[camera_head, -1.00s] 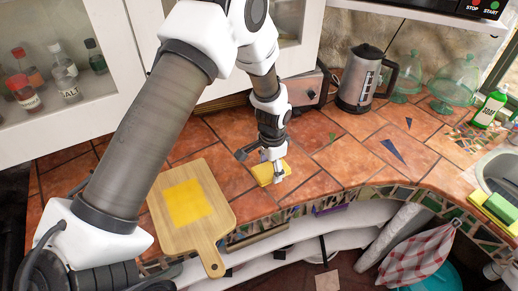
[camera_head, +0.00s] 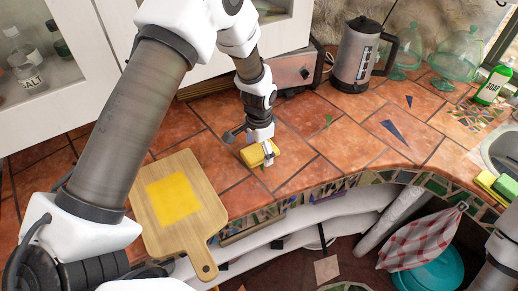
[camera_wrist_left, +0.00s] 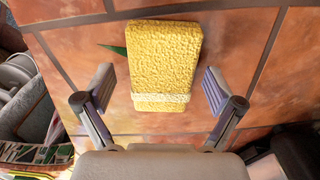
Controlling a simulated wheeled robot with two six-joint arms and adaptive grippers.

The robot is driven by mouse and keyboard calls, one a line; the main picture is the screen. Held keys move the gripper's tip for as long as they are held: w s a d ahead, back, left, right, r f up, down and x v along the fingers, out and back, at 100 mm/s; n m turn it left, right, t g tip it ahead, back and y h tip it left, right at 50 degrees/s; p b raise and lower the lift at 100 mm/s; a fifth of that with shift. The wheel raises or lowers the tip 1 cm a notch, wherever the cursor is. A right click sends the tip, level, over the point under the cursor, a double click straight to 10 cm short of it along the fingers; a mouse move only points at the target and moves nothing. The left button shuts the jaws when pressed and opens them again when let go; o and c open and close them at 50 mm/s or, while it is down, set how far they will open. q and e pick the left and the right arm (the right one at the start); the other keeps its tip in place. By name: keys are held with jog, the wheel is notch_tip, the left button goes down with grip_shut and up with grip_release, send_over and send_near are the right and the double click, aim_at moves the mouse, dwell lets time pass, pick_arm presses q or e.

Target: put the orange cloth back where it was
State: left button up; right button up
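A flat yellow-orange square (camera_head: 173,199), which could be a folded cloth, lies on the wooden cutting board (camera_head: 208,220) on the tiled counter. No other orange cloth shows. A yellow block like a sponge (camera_head: 254,156) lies on the tiles to the right of the board. My left gripper (camera_head: 256,148) is over this block. In the left wrist view, the block (camera_wrist_left: 165,60) with a pale band lies between the two fingers of the open gripper (camera_wrist_left: 158,88), with gaps on both sides. My right gripper is not in view.
A kettle (camera_head: 359,66), glass domes (camera_head: 456,58) and a green soap bottle (camera_head: 492,84) stand at the back right. Sponges (camera_head: 497,185) lie by the sink. A red checked cloth (camera_head: 420,240) hangs below the counter's front edge. The tiles right of the block are clear.

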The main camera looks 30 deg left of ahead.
aim_at(259, 151)
pick_arm(q)
jog(key=shift+s+d+r, duration=0.1)
jog(key=shift+r, duration=0.2)
notch_tip(259, 151, up, 12)
jog(key=b, duration=0.2)
jog(key=shift+f+b, duration=0.25)
jog(key=shift+b, duration=0.15)
